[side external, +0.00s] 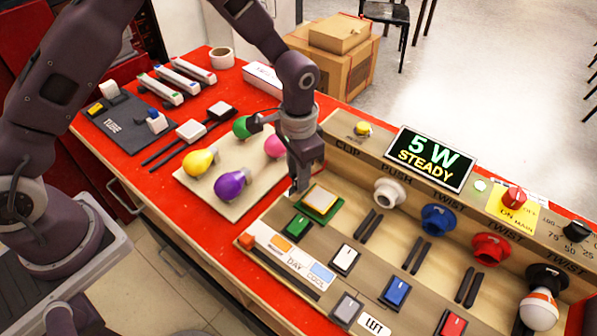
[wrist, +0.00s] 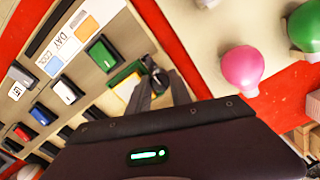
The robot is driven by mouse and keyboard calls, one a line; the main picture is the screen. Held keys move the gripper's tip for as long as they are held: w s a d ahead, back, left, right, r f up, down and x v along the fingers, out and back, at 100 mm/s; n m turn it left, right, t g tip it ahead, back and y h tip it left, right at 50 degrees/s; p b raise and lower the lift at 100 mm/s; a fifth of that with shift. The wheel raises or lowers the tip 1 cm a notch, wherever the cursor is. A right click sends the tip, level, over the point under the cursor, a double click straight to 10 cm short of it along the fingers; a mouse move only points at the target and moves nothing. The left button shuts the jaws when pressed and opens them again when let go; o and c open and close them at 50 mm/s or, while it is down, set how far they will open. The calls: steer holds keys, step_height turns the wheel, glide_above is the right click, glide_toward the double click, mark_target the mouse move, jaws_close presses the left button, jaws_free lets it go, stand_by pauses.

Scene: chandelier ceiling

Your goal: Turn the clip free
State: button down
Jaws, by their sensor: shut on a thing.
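My gripper (side external: 300,185) points down at the panel's left end, below the printed word CLIP (side external: 347,148). Its fingers also show in the wrist view (wrist: 153,78), shut on a small dark part that I take to be the clip, mostly hidden between them. Right beside the fingertips is a square pale-yellow lamp plate on a green base (side external: 318,202); the wrist view shows it partly covered by the fingers (wrist: 124,73). I cannot tell how far the clip is turned.
A display (side external: 431,158) reads 5 W STEADY. White (side external: 389,192), blue (side external: 438,219) and red (side external: 490,248) sockets line the panel, with a white-and-orange bulb (side external: 539,309) at the right. Coloured bulbs, including a purple one (side external: 232,185), lie on a beige board left of my gripper.

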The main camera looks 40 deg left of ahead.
steer(key=shift+w+r, duration=0.1)
stand_by(0.3)
steer(key=c, duration=1.2)
jaws_free()
steer(key=shift+o, duration=0.2)
step_height(320, 180, up, 7)
